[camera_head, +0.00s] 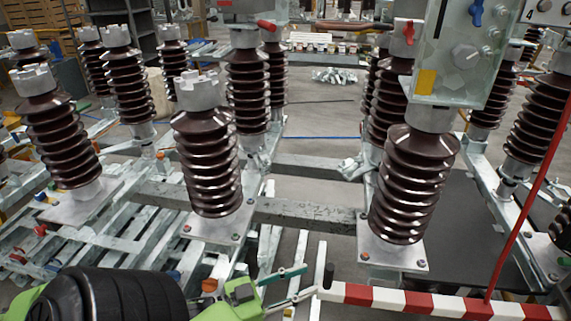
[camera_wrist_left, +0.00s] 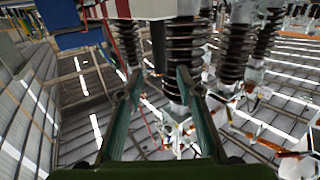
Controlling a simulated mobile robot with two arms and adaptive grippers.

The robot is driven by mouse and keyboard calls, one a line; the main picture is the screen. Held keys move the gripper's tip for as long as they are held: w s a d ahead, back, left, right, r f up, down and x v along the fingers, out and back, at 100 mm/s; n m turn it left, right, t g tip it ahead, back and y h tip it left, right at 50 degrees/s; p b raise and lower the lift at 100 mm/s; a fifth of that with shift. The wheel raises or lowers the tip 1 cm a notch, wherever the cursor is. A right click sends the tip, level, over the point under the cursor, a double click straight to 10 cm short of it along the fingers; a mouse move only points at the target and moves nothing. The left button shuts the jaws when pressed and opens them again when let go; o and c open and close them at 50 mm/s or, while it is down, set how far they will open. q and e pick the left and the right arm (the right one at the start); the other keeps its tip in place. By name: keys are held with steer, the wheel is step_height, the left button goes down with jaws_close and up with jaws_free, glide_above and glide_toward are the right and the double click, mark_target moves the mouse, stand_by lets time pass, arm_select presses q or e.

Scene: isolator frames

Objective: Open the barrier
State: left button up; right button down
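The barrier (camera_head: 438,302) is a red-and-white striped bar at the lower right of the head view. It runs from a pale left end near the picture's middle to the right edge. My left gripper (camera_head: 310,280), with a green body and dark green fingers, is just left of that end. In the left wrist view its two fingers (camera_wrist_left: 160,74) stand apart with nothing clearly held between them. I cannot tell whether a finger touches the bar. A red-and-white striped piece shows at the top left of the wrist view, too small to identify surely. My right gripper is not in view.
Brown ribbed insulators (camera_head: 207,165) stand on metal frames around the bar, with another (camera_head: 412,185) close behind it. A thin red pole (camera_head: 530,200) slants down to the bar at right. A grey box (camera_head: 465,55) sits above. Open floor (camera_head: 308,190) shows between the frames.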

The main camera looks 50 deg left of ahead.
arm_select(q)
steer(key=shift+v, duration=2.2)
steer(key=s+a+f+n+g+y+b, duration=0.1)
steer(key=s+a+f+g+y, duration=0.15)
steer(key=f, duration=0.85)
steer(key=s+a+f+n+g+y, duration=0.1)
steer(key=s+f+g+y, duration=0.15)
steer(key=f, duration=0.95)
steer(key=s+a+f+n+g+y+b, duration=0.1)
steer(key=s+a+f+g, duration=0.15)
steer(key=f, duration=0.85)
steer(key=s+d+f+g+b, duration=0.1)
steer(key=s+d+f+g, duration=0.3)
steer(key=s+d+f, duration=0.3)
steer(key=s+d+f+m+g, duration=0.1)
steer(key=s+d+f+g, duration=0.3)
steer(key=s+d+f, duration=0.3)
steer(key=s+f, duration=0.4)
steer(key=f, duration=0.2)
steer(key=shift+d+f+m+b, duration=0.25)
steer(key=shift+d+m+b, duration=0.05)
steer(key=shift+b, duration=0.1)
steer(key=shift+g, duration=0.25)
